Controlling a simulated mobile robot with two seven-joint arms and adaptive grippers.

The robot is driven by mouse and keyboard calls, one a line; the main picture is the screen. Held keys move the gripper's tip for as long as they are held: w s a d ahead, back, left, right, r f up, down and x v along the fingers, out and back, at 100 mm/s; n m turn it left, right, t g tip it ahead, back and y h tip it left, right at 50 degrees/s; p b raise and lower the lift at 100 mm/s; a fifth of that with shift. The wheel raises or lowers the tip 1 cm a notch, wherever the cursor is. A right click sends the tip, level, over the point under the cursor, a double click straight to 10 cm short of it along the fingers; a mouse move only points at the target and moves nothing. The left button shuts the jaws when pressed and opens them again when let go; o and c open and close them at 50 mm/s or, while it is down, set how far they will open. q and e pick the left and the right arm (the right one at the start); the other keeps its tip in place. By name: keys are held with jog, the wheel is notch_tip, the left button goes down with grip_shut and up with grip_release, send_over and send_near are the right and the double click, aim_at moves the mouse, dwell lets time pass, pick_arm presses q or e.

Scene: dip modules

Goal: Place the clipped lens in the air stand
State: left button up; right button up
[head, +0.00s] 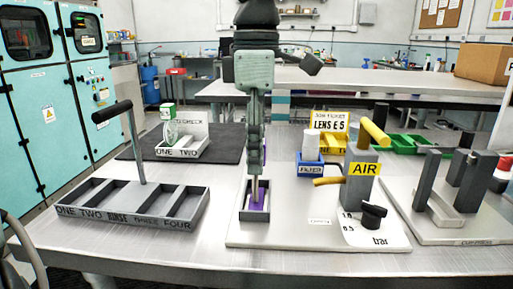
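My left gripper (257,172) hangs point-down at the middle of the table, over a narrow grey open-topped tank (246,213). A thin tan strip (255,190) shows below its fingertips and reaches down towards purple (257,215) inside the tank. I cannot tell whether the fingers grip this strip, as they are seen nearly edge-on. No lens can be made out clearly. The air stand (357,194) is a grey block with a yellow AIR label, to the right of the tank. My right gripper is not in view.
A grey tray (130,215) with numbered slots and a tall black-handled post lies left. A yellow lens bin (330,123), a blue bin (309,168) and a green tray (405,145) stand behind. A black knob (374,215) sits before the air stand. Dark posts (475,175) stand far right.

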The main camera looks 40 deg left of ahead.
pick_arm(q)
jog(key=shift+r, duration=0.65)
notch_tip(320, 180, up, 6)
jog(key=shift+f, duration=0.15)
notch_tip(320, 180, up, 4)
jog(key=shift+r, duration=0.65)
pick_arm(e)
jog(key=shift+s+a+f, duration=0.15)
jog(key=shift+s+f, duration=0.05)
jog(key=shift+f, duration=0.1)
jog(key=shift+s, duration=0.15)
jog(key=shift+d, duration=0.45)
